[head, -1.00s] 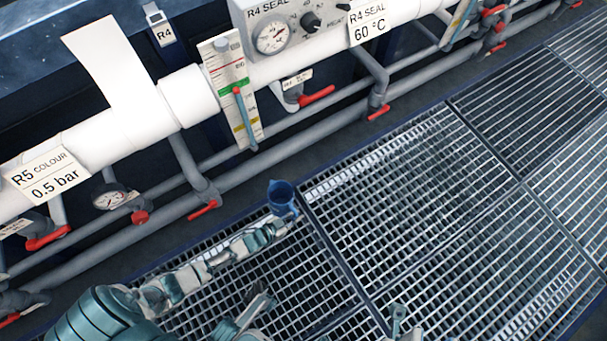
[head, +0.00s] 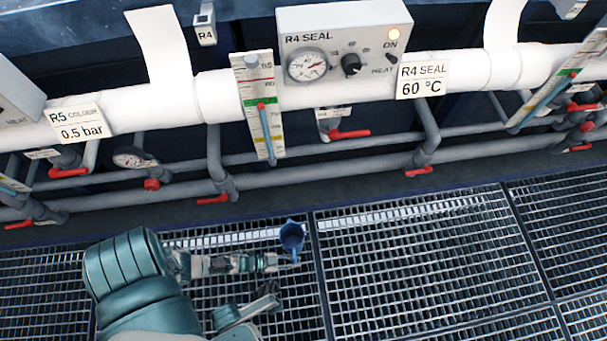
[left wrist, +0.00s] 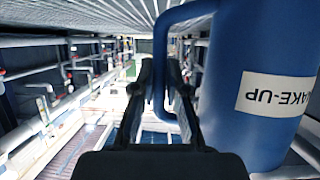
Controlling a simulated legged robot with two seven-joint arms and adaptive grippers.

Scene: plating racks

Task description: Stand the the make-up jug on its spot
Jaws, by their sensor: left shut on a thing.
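The blue make-up jug (head: 292,238) shows in the head view over the walkway grating, its open mouth facing up. My left gripper (head: 284,262) is at its near side, shut on its handle. In the left wrist view the jug (left wrist: 262,80) fills the right side, with its white MAKE-UP label upside down. The handle (left wrist: 160,70) passes between the fingers of my left gripper (left wrist: 166,75). I cannot tell whether the jug touches anything beneath it. A grey and teal part of mine, perhaps my right gripper (head: 264,300), lies nearer; its jaws are unclear. No marked spot for the jug is identifiable.
Metal grating (head: 420,260) spreads below and right, clear of objects. Behind it run grey pipes with red valve handles (head: 348,134) and a thick white pipe (head: 225,90). The R4 SEAL box (head: 345,50) and a level gauge (head: 258,105) stand above the pipes.

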